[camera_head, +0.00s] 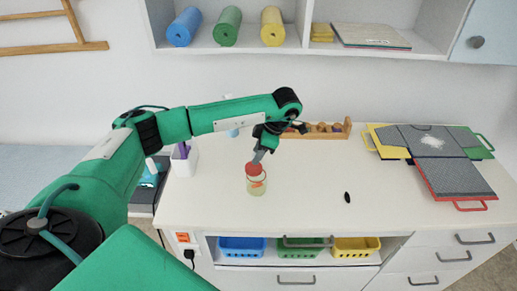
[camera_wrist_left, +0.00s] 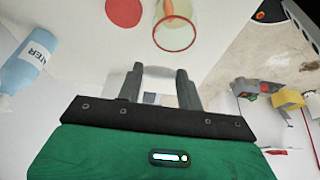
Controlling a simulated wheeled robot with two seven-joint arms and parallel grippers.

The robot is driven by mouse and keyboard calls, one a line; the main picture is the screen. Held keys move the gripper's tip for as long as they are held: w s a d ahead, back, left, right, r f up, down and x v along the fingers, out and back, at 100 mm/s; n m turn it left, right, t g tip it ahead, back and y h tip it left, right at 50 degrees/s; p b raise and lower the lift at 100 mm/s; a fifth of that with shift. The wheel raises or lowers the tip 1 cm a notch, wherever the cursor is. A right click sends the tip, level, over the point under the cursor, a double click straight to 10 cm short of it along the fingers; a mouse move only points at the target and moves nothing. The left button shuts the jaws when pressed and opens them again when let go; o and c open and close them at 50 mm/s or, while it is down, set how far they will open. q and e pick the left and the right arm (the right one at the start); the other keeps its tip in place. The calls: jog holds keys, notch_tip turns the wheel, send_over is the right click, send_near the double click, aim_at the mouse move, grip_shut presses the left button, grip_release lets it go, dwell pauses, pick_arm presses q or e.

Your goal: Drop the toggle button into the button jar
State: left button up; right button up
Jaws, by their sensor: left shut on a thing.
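My left gripper (camera_head: 259,158) points down just above the glass jar (camera_head: 257,187). In the left wrist view, the gripper's fingers (camera_wrist_left: 160,80) are apart with a pale thing (camera_wrist_left: 159,72) between them; I cannot tell clearly what it is. The jar shows there too (camera_wrist_left: 176,36), open, with a red rim and something orange inside, apart from the fingertips. A red disc (camera_wrist_left: 124,12), like a lid, lies beside the jar; it also shows in the head view (camera_head: 253,169). A small black oval (camera_head: 347,197), perhaps a button, lies on the counter to the right. My right gripper is not in view.
A water bottle (camera_wrist_left: 30,60) stands near the jar. A white pen holder (camera_head: 184,160) is at the left, a wooden rack (camera_head: 325,135) at the back, and folded boards (camera_head: 455,177) at the right. The white counter (camera_head: 310,205) is mostly clear at its middle.

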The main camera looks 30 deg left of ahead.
pick_arm(q)
notch_tip(320, 180, down, 4)
jog(key=shift+r+b, duration=0.1)
jog(key=shift+b, duration=0.55)
jog(key=o, duration=1)
jog(key=shift+r, duration=0.1)
jog(key=b+v, duration=0.2)
jog(key=v, duration=1.1)
jog(key=shift+r, duration=0.3)
